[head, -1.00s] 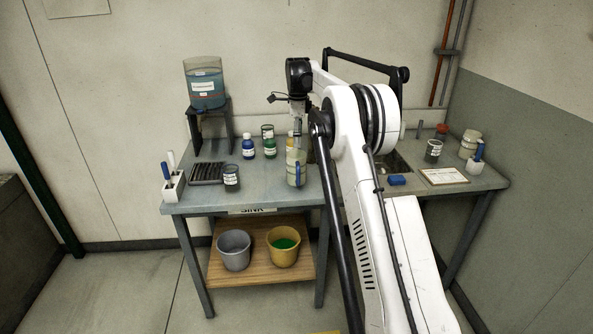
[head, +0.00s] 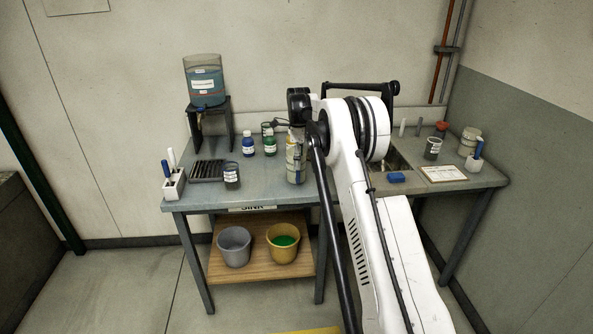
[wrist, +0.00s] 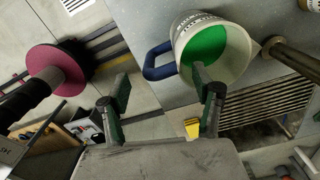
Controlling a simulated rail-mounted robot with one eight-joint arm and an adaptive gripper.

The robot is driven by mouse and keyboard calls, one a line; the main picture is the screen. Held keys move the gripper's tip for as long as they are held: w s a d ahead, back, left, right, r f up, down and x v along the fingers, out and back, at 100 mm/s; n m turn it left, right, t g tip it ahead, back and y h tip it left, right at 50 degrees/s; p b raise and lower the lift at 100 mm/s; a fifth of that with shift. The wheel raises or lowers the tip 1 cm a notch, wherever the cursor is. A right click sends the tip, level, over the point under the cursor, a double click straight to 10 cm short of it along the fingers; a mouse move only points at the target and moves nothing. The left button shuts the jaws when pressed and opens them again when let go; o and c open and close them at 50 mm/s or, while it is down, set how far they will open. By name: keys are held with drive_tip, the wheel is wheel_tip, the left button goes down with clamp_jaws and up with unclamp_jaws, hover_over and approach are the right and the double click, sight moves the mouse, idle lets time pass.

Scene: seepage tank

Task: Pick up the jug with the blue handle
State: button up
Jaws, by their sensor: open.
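The jug is a pale cup with green inside and a blue loop handle. In the wrist view the jug (wrist: 244,70) is at top centre, its handle (wrist: 153,62) on its left side. My gripper (wrist: 160,76) is open and empty, its fingers on either side of the handle in the picture. The right fingertip overlaps the jug's open mouth; I cannot tell whether it is inside or above it. In the head view the jug (head: 295,176) stands on the bench, partly covered by my gripper (head: 296,145); its handle cannot be made out there.
Blue (head: 248,146) and green (head: 270,147) bottles stand left of the jug. A dark labelled cup (head: 231,175) is farther left, near the drain rack (head: 207,171). The tank (head: 205,85) stands at back left. A blue sponge (head: 397,177) lies by the sink at right.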

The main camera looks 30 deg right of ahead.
drive_tip(key=shift+f, duration=2)
clamp_jaws()
